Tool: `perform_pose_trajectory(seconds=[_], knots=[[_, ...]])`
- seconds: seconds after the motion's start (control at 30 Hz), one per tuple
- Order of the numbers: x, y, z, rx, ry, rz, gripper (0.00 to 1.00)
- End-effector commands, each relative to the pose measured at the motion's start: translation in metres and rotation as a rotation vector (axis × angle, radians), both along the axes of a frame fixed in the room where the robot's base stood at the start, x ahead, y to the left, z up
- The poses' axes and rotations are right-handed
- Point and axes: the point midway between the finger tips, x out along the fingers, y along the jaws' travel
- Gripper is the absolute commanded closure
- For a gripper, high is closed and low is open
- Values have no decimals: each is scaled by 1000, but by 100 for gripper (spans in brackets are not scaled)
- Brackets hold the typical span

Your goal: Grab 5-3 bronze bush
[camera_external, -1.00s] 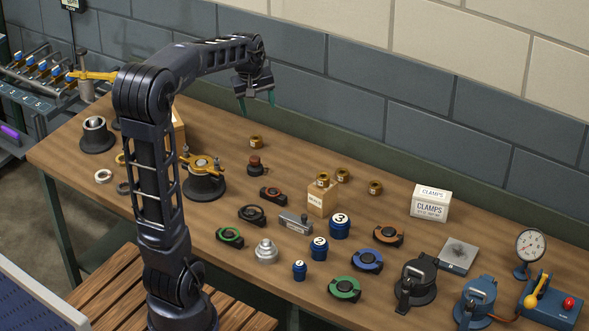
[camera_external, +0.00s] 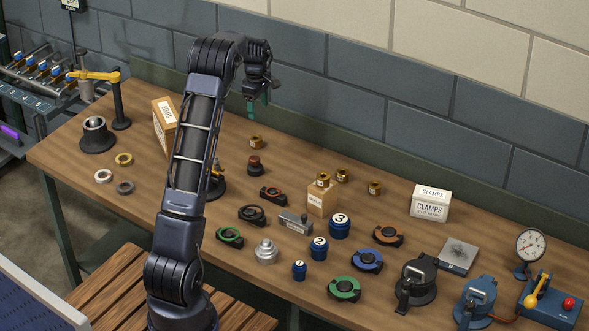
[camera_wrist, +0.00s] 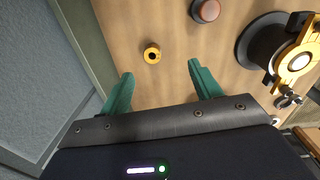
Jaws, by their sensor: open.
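Several bronze bushes stand on the bench. One bronze bush (camera_external: 256,142) is alone near the back; it also shows in the wrist view (camera_wrist: 152,54) as a ring with a dark hole. Two more bushes (camera_external: 342,175) (camera_external: 375,187) stand farther right, and another bush (camera_external: 322,180) is at a small wooden box. I cannot read size marks on any of them. My gripper (camera_external: 257,104) is open and empty, above and behind the lone bush in the external view. In the wrist view, the green fingers (camera_wrist: 160,70) are apart, with that bush beyond their tips.
A dark red-topped knob (camera_external: 255,165) stands close to the lone bush. A black stand with a yellow clamp (camera_wrist: 285,58) is at right in the wrist view. The small wooden box (camera_external: 320,202) is right of the knob. The wall runs behind the bench.

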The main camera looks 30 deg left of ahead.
Motion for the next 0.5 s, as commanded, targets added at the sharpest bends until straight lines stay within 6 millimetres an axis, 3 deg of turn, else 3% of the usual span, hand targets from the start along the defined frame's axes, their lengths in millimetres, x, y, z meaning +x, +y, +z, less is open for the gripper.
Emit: perform_pose_trajectory(seconds=[0.03,0.2,0.5], knots=[[7,9,-15,-1,10,32,37],[22,26,-46,-2,30,115,37],[27,33,-68,-2,38,148,37]])
